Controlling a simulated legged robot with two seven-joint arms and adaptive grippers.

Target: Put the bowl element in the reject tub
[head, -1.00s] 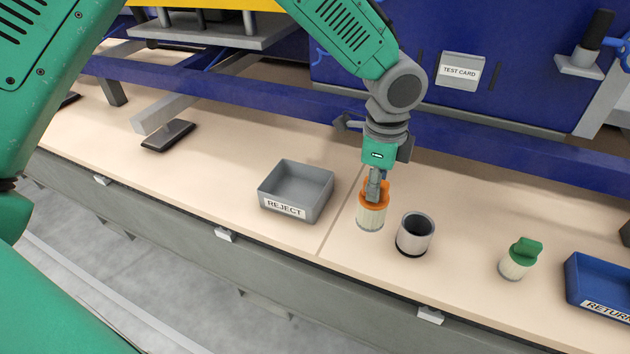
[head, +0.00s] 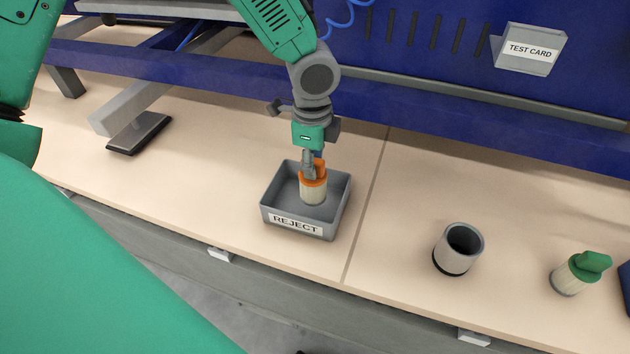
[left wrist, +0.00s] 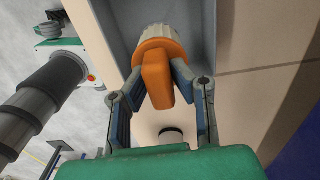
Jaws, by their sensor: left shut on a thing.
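The bowl element, a pale pleated cylinder with an orange cap (head: 313,190), is in my left gripper (head: 313,172). The gripper is shut on the orange grip tab of the cap, which also shows in the left wrist view (left wrist: 158,75). The element is upright, over or inside the grey reject tub (head: 345,205), within its walls as seen from the head. I cannot tell whether its bottom touches the tub floor. My right gripper is not in view.
A grey open cup (head: 458,250) stands right of the tub. A green-capped element (head: 578,273) is farther right, beside a blue tub (head: 625,283) cut by the frame edge. A test card (head: 530,48) is on the blue panel behind. Bench between tub and cup is clear.

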